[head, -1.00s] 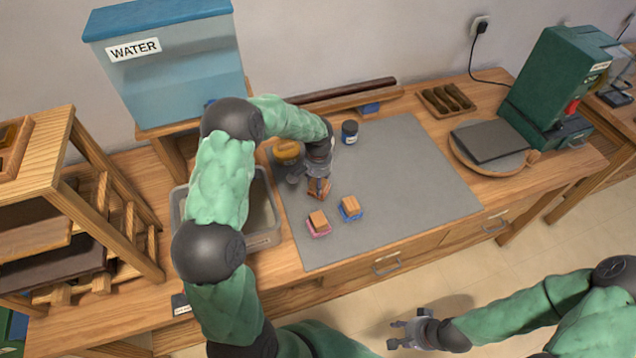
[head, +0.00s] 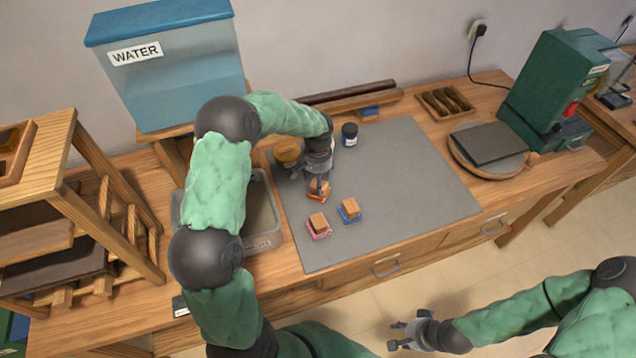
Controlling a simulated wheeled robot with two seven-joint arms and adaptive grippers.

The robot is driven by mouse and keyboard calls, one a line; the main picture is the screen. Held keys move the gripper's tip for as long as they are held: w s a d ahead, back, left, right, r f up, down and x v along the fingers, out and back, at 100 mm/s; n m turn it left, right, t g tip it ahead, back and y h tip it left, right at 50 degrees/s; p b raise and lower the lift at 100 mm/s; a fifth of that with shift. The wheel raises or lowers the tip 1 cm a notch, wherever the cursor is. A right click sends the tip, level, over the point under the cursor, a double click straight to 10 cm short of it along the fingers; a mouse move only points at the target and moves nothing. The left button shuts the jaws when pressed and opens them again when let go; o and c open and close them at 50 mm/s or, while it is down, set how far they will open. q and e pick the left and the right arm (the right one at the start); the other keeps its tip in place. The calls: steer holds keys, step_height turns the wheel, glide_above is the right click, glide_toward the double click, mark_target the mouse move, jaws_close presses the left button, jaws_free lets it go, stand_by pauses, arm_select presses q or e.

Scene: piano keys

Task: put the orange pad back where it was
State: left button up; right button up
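A small orange-brown piece (head: 318,193), which looks like a wooden block with an orange pad, is at the left part of the grey mat (head: 410,180). My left gripper (head: 318,183) points down right at it and partly covers it. I cannot tell whether its fingers are closed on the piece or whether the piece rests on the mat. Nearer the front edge, a block sits on a pink pad (head: 319,234) and another on a blue pad (head: 350,216). My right gripper (head: 399,334) is open and empty, over the floor in front of the bench.
A yellow-brown jar (head: 286,152) stands behind my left gripper, and a dark jar (head: 349,134) to its right. A grey tub (head: 262,241) is left of the mat. A green machine (head: 548,85) stands at right. The mat's right half is clear.

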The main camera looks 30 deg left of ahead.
arm_select(q)
step_height(320, 180, up, 9)
steer(key=p, duration=0.1)
steer(key=shift+p, duration=0.3)
